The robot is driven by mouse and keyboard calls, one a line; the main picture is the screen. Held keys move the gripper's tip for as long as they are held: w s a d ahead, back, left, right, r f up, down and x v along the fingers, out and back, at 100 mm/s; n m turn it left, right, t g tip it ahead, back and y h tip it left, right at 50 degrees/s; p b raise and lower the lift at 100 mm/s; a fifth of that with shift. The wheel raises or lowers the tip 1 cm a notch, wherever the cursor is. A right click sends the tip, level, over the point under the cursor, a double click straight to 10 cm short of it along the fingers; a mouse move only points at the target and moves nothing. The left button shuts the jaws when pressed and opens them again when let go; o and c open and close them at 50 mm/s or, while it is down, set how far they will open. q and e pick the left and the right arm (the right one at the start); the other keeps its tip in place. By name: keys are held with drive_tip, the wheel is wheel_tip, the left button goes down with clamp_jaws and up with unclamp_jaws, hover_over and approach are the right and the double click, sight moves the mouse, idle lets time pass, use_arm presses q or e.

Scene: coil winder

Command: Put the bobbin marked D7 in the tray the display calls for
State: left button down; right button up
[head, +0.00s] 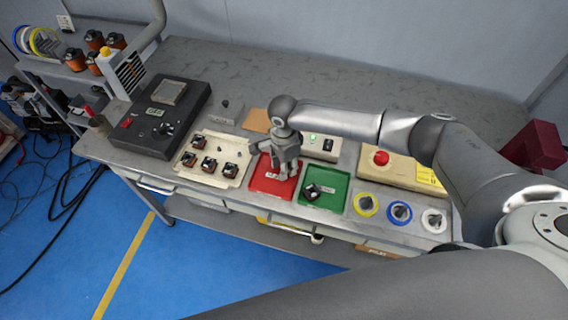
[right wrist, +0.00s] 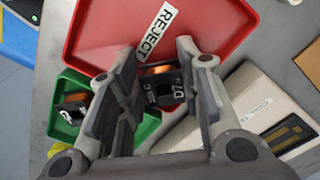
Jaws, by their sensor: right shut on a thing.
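The bobbin marked D7 (right wrist: 163,87), dark with a copper-coloured winding, is between the fingers of my right gripper (right wrist: 160,85), which is shut on it. In the head view my right gripper (head: 287,172) is over the red tray (head: 265,187); its fingers hide the bobbin there. The red tray is labelled REJECT in the right wrist view (right wrist: 215,28). I cannot tell whether the bobbin touches the tray floor. The green tray (head: 334,193) beside it holds another bobbin (head: 312,191). A pale box with a small dark display (head: 327,144) stands behind; its text is unreadable. My left gripper is out of view.
A cream tray (head: 232,148) with several bobbins lies left of the red tray. A dark winder (head: 160,118) stands further left. Yellow, blue and white spools (head: 400,212) and an emergency-stop box (head: 388,172) are at right. The rear bench top is clear.

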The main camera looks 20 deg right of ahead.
drive_tip(key=o, duration=0.7)
drive_tip(key=shift+f, duration=0.1)
wheel_tip(320, 180, up, 12)
drive_tip(key=shift+r+b, duration=0.2)
drive_tip(key=shift+b, duration=0.45)
